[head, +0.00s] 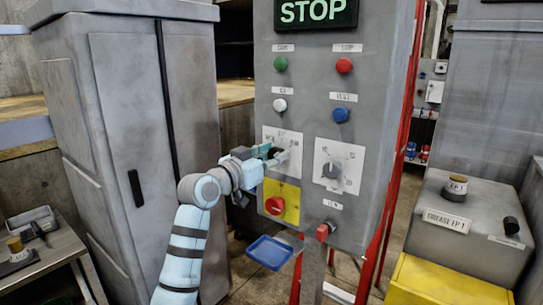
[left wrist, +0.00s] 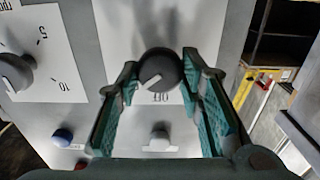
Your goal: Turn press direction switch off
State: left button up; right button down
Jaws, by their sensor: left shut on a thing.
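The press direction switch is a dark round knob (left wrist: 159,68) on a white plate (head: 270,134) at the left of the grey control panel. In the left wrist view, which is upside down, its pale pointer mark slants to the lower left, near the OFF label (left wrist: 161,97). My left gripper (left wrist: 160,76) has its green-padded fingers on both sides of the knob, shut on it. In the head view the left gripper (head: 280,156) covers most of the switch. My right gripper is not in view.
A second dial (head: 331,170) is just right of the switch. A red button on a yellow plate (head: 291,205) sits below. Green (head: 280,64), red (head: 344,66), white (head: 280,105) and blue (head: 341,115) buttons are above. A grey cabinet (head: 130,120) stands left.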

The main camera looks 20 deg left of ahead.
pick_arm(q)
jog(key=shift+r+n+p, duration=0.15)
jog(key=shift+n+p, duration=0.45)
jog(key=shift+p, duration=0.35)
jog(key=n+p, duration=0.5)
jog(key=p, duration=0.2)
jog(key=shift+a+n, duration=0.1)
jog(key=shift+n, duration=0.2)
jog(key=shift+n+p, duration=1.3)
jog(key=shift+n, duration=0.1)
jog(key=shift+f, duration=0.2)
jog(key=o, duration=1.1)
jog(key=shift+a, duration=0.1)
jog(key=shift+o, duration=0.2)
